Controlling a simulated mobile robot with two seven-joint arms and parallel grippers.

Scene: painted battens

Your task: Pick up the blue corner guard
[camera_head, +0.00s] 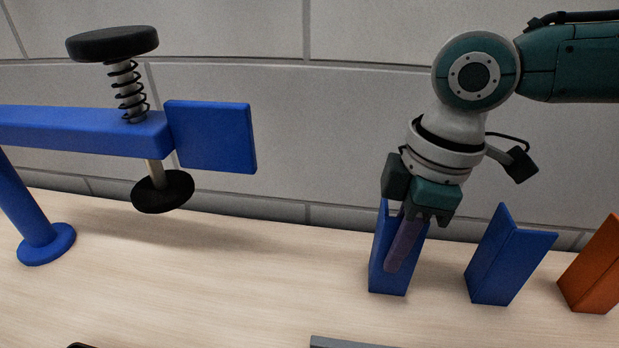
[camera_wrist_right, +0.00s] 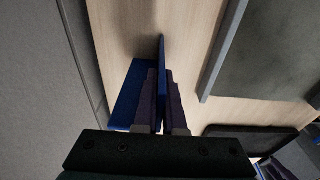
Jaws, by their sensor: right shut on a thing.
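A blue corner guard (camera_head: 381,272) stands upright on the pale wooden table under my right gripper (camera_head: 403,250). My right gripper points down and is shut on one wall of this guard. In the right wrist view, the purple-grey fingers (camera_wrist_right: 160,100) lie on both sides of the thin wall of the guard (camera_wrist_right: 162,58), with its other wall to the left. The fingers hide part of the guard in the head view. A second blue corner guard (camera_head: 507,263) stands apart to the right. My left gripper is not in view.
An orange corner guard (camera_head: 597,268) stands at the right edge. A blue clamp-like fixture (camera_head: 85,135) with a spring and black pads stands at left. A grey-edged object (camera_head: 345,342) shows at the front. The table between fixture and held guard is clear.

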